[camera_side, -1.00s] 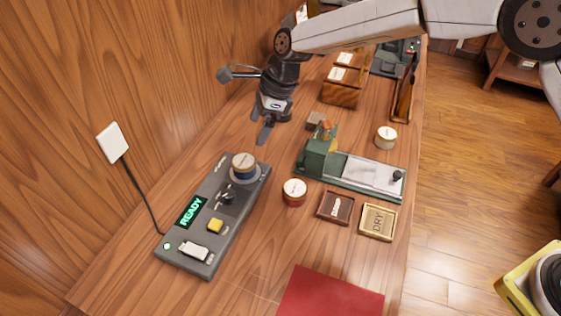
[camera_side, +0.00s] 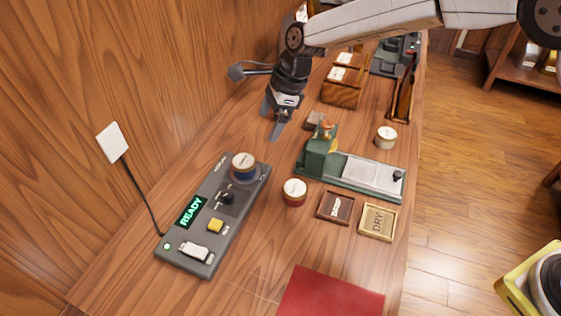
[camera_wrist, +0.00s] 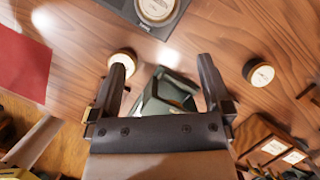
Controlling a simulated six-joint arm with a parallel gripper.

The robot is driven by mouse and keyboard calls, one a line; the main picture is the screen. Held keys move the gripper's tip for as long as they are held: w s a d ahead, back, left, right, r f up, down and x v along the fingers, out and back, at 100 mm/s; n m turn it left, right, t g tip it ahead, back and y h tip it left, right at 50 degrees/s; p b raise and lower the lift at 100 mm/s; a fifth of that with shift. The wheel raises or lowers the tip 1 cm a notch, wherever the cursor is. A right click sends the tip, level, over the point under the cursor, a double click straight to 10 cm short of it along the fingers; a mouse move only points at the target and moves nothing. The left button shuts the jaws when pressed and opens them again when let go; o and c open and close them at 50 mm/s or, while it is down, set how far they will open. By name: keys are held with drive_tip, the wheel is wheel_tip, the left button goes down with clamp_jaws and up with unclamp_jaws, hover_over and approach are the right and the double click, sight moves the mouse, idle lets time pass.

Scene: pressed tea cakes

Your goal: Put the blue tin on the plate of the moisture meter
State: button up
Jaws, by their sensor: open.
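The blue tin (camera_side: 243,167), with a pale labelled lid and a blue band, sits upright on the round plate at the far end of the grey moisture meter (camera_side: 222,214). The meter's display reads READY. My gripper (camera_side: 272,121) is open and empty, above the table behind the meter and apart from the tin. In the wrist view, my gripper (camera_wrist: 160,75) has its fingers spread, and the tin's lid (camera_wrist: 157,8) shows at the top edge, beyond the fingertips. The plate is mostly hidden under the tin.
A red tin (camera_side: 294,192) stands right of the meter, beside a green press (camera_side: 319,158). A cream tin (camera_side: 386,137) is farther right. Another tin (camera_wrist: 260,74) shows in the wrist view. Small trays (camera_side: 336,207) and a red mat (camera_side: 330,296) lie nearer.

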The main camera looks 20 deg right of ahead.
drive_tip(key=s+d+n, duration=0.1)
drive_tip(key=d, duration=0.2)
drive_tip(key=s+d+n, duration=0.1)
drive_tip(key=d, duration=0.2)
drive_tip(key=s+d+n+h, duration=0.1)
drive_tip(key=d+n, duration=0.1)
drive_tip(key=d, duration=0.1)
drive_tip(key=shift+d+r+t, duration=0.1)
drive_tip(key=shift+r+t, duration=0.05)
drive_tip(key=shift+t, duration=0.25)
drive_tip(key=s+d+f+n+h, duration=0.3)
drive_tip(key=s+d+n, duration=1.2)
drive_tip(key=s+d, duration=0.4)
drive_tip(key=shift+s+t, duration=0.4)
drive_tip(key=shift+s, duration=0.3)
